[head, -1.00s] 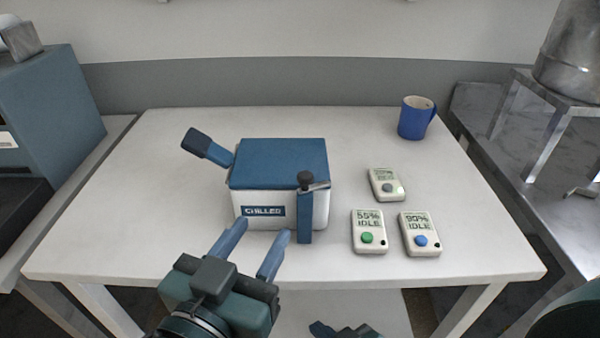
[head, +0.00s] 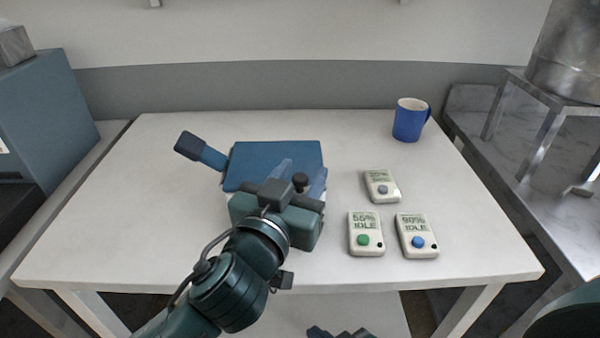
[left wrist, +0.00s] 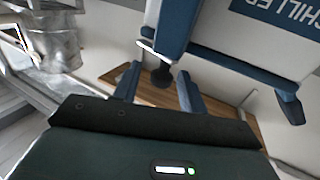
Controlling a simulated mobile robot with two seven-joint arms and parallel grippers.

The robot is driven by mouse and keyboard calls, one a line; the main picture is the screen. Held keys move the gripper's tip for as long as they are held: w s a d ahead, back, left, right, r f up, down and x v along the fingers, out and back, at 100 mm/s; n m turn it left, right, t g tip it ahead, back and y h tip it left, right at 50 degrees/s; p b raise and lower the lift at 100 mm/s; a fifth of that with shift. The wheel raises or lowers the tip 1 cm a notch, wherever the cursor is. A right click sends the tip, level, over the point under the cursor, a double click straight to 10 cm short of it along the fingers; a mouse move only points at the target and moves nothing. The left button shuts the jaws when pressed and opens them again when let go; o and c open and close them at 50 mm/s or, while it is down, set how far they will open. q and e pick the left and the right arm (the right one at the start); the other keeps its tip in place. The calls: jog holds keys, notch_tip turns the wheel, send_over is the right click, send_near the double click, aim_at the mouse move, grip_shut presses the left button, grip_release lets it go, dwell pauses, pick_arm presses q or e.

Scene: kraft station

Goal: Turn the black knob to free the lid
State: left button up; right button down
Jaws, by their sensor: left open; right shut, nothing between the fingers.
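The chiller box has a blue lid (head: 262,152), which lies flat on top. The black knob (head: 300,180) is at the box's front right corner; in the left wrist view the knob (left wrist: 162,77) sits on the blue latch post (left wrist: 168,28). My left gripper (head: 303,167) is open, with one finger on each side of the knob as seen. I cannot tell whether the fingers touch it. The left gripper's body hides most of the box front; the CHILLED label (left wrist: 278,14) shows partly in the left wrist view. My right gripper (head: 345,332) is shut and empty at the bottom edge.
A blue lever-like handle (head: 201,151) sticks out from the box's left. A blue mug (head: 409,122) is farther back. The table's left side is clear.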

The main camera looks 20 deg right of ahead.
pick_arm(q)
jog(key=shift+w+d, duration=0.1)
jog(key=shift+w, duration=0.05)
jog(key=shift+c, duration=0.2)
grip_shut()
jog(key=m+g+h+p, duration=0.2)
jog(key=g+p, duration=0.1)
jog(key=shift+r+m+h, duration=0.2)
jog(key=shift+m+h, duration=0.1)
jog(key=shift+h, duration=0.1)
jog(key=shift+m+g+h+p, duration=0.5)
jog(key=shift+m+g+p, duration=0.2)
jog(key=shift+p, duration=0.15)
jog(key=shift+f+m+g+h, duration=0.15)
jog(key=shift+m+g+h, duration=0.15)
jog(key=shift+g, duration=0.3)
jog(key=shift+f, duration=0.1)
pick_arm(e)
jog(key=shift+s+d+r+n+g, duration=0.15)
jog(key=shift+s+r+n, duration=0.1)
jog(key=shift+r, duration=0.3)
jog(key=shift+s+d+r+n+g, duration=0.15)
jog(key=shift+r+n, duration=0.1)
jog(key=shift+r, duration=0.3)
jog(key=shift+w, duration=0.1)
